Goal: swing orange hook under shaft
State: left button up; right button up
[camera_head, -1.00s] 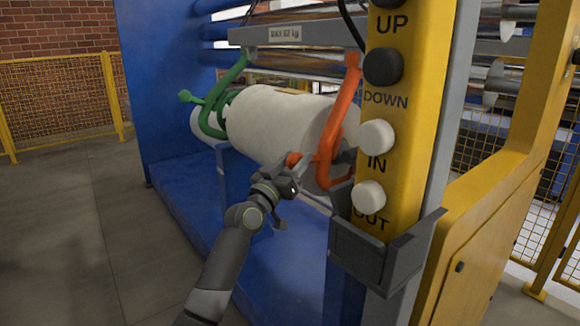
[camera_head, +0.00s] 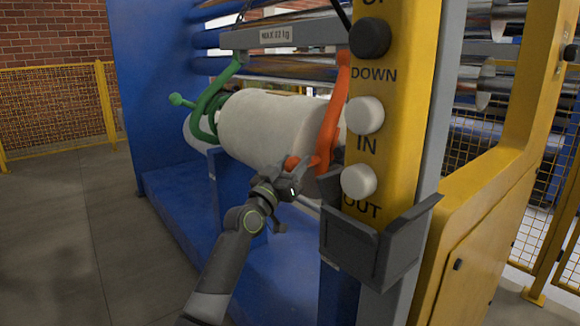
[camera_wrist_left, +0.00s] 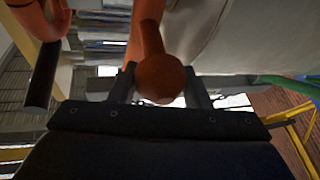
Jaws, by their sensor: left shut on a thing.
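The orange hook (camera_head: 332,115) hangs from the grey lifting beam (camera_head: 280,36) at the near end of the white roll (camera_head: 262,125). Its lower part looks nearly edge-on in the head view. My left gripper (camera_head: 294,180) is shut on the hook's round knob, which shows between the two fingers (camera_wrist_left: 160,90) in the left wrist view. The orange knob (camera_wrist_left: 160,78) fills the space between them. The shaft at this end is mostly hidden by the hook and control panel, so I cannot tell whether the hook is under it. My right gripper is not in view.
A green hook (camera_head: 208,108) is at the roll's far end. The yellow control panel (camera_head: 395,130) with its grey tray (camera_head: 375,245) stands close on the right. A blue frame (camera_head: 160,90) is behind; open floor (camera_head: 60,240) lies left.

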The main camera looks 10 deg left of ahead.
pick_arm(q)
jog(key=shift+w+a+f, duration=0.1)
jog(key=shift+w+a, duration=0.05)
dwell(0.4)
